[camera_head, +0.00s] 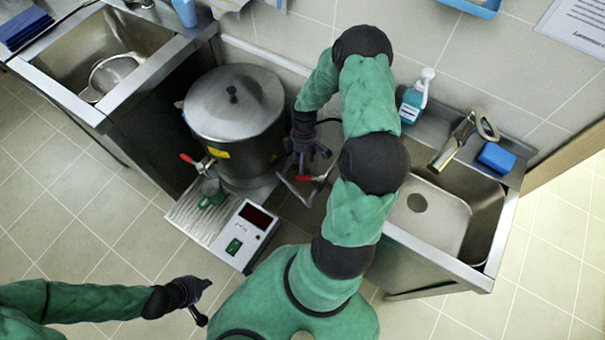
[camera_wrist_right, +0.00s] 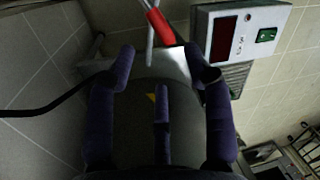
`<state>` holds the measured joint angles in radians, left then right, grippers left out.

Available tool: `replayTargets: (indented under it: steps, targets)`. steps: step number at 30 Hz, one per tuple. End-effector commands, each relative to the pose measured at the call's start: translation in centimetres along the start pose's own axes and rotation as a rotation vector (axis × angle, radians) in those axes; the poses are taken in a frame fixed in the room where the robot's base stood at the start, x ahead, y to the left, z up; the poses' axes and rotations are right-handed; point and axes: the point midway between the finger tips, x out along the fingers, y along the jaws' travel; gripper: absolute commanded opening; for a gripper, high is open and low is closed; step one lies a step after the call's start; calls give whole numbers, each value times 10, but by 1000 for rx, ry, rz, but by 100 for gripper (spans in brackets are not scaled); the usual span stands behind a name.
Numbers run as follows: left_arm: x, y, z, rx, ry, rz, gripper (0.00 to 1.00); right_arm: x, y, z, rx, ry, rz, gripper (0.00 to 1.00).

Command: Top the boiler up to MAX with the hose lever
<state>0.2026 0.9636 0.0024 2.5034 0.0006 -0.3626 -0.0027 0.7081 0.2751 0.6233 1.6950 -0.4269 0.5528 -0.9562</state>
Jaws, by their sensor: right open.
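The boiler (camera_head: 222,103) is a large lidded steel pot left of the middle in the head view. Its dark body (camera_wrist_right: 145,120) fills the lower middle of the right wrist view. The hose lever (camera_wrist_right: 157,24), with a red grip on metal rods, shows beyond my right fingertips; its red part also shows in the head view (camera_head: 303,178). My right gripper (camera_head: 304,152) is open beside the boiler's right side; its fingers (camera_wrist_right: 160,72) are empty and apart from the red grip. My left gripper (camera_head: 197,302) is open and empty over the floor. No MAX mark is readable.
A control box (camera_head: 254,217) with a dark display and green switch stands in front of the boiler, next to a drip tray (camera_head: 197,232) with a green cup (camera_head: 211,193). A red-handled tap (camera_head: 188,158) is above it. Sinks stand left (camera_head: 60,62) and right (camera_head: 430,215).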

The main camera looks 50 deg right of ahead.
Motion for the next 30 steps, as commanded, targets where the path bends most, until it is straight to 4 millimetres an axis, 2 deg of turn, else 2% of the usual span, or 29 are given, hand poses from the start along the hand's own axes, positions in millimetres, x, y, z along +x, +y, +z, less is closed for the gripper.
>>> replayTargets:
  steps: [1, 6, 12, 17, 26, 30]
  targets:
    - [7, -3, 0, 0, 0, 0, 0, 15, 0, 0, -1, -2, -4, 52]
    - [19, -7, -1, 0, 0, 0, 0, 45, 0, 0, 1, -1, -4, 52]
    - [28, -10, -1, 0, 0, 0, 0, 68, 0, 0, 3, -1, -2, 52]
    - [31, -11, -1, 0, 0, 0, 0, 76, 0, 0, 1, 0, -1, 52]
    - [30, -11, -1, 0, 0, 0, 0, 77, 0, 0, 2, 0, -1, 52]
    - [30, -11, -1, 0, 0, 0, 0, 77, 0, 0, 2, 0, -1, 12]
